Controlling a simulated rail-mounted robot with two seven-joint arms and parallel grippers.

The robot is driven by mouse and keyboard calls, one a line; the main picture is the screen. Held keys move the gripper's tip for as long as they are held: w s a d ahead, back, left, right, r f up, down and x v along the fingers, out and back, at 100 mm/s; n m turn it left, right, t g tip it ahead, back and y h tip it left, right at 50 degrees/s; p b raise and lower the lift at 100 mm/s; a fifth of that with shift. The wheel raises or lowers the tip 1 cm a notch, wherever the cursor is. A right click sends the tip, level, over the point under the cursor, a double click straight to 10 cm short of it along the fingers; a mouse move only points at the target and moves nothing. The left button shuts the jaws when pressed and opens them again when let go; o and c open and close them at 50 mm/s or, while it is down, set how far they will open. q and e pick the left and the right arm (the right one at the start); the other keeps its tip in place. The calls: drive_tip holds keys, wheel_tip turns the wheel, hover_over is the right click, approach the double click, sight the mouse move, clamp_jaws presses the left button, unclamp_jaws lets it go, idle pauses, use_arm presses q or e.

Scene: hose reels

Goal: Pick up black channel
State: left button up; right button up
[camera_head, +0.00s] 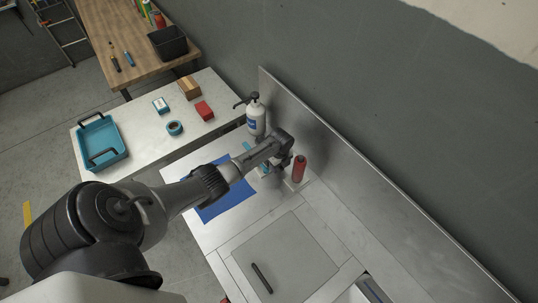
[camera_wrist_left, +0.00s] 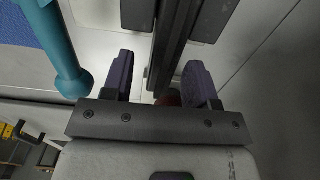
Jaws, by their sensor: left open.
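A long dark bar with a lengthwise ridge, which looks like the black channel (camera_wrist_left: 174,40), runs down from the top edge of the left wrist view. Its near end lies between the two purple-grey fingers of my left gripper (camera_wrist_left: 159,62). The fingers are apart, with a visible gap on the left side; I cannot tell whether the right finger touches the bar. In the head view my left gripper (camera_head: 272,163) is over the white bench beside a red cylinder, and largely hides the bar there. My right gripper is not in view.
The red cylinder (camera_head: 299,168) and a white pump bottle (camera_head: 256,118) stand close to the gripper, near the back panel (camera_head: 330,160). A teal tube (camera_wrist_left: 58,45) is left of the fingers. A blue mat (camera_head: 228,203) lies under the arm. A grey plate (camera_head: 295,245) is in front.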

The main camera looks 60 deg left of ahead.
use_arm(q)
clamp_jaws()
idle(0.4)
